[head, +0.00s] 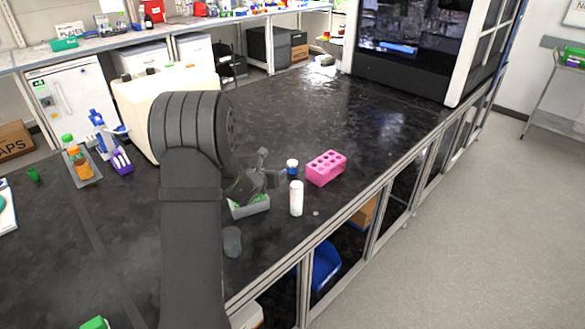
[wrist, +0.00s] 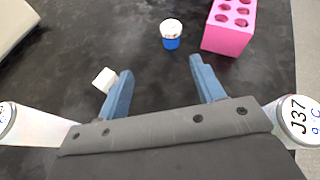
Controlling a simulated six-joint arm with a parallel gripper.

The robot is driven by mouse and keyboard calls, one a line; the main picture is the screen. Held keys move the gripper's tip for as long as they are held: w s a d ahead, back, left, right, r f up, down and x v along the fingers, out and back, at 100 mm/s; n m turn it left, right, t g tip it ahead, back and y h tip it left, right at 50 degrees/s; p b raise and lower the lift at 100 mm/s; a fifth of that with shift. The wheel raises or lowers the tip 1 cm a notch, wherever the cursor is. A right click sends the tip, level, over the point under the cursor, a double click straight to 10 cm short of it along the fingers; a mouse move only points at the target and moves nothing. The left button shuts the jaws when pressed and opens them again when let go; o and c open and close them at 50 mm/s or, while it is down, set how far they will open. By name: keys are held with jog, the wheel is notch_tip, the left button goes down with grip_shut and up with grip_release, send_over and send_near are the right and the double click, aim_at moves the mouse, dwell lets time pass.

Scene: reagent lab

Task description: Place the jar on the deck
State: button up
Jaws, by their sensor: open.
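The jar is small and blue with a white lid (head: 292,163) and stands upright on the dark bench. In the wrist view the jar (wrist: 171,36) is beyond my fingertips, slightly right of the middle between them, with clear bench around it. My gripper (head: 273,168) is just left of the jar in the head view. In the wrist view my gripper (wrist: 160,72) has its two blue fingers spread, with nothing between them. I cannot tell which surface is the deck; the dark bench top (head: 285,110) is under the jar.
A pink rack with holes (head: 326,169) stands right of the jar. A white bottle (head: 296,199) is in front. A small white block (wrist: 104,80) lies by the left finger. The bench behind is clear.

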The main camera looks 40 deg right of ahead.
aim_at(290, 167)
jog(key=shift+s+a+f+m, duration=0.1)
jog(key=shift+s+a+m, duration=0.2)
jog(key=shift+s+m, duration=0.5)
jog(key=shift+w+d+m+g, duration=0.2)
jog(key=shift+m+g, duration=0.1)
jog(key=shift+m, duration=0.1)
jog(key=shift+h, duration=0.3)
jog(key=x, duration=1.1)
jog(key=shift+f, duration=0.1)
jog(key=shift+x, duration=3)
jog(key=shift+s+f, duration=0.1)
jog(key=shift+f, duration=0.1)
jog(key=shift+c, duration=0.4)
jog(key=c, duration=1.1)
jog(key=shift+o, duration=0.2)
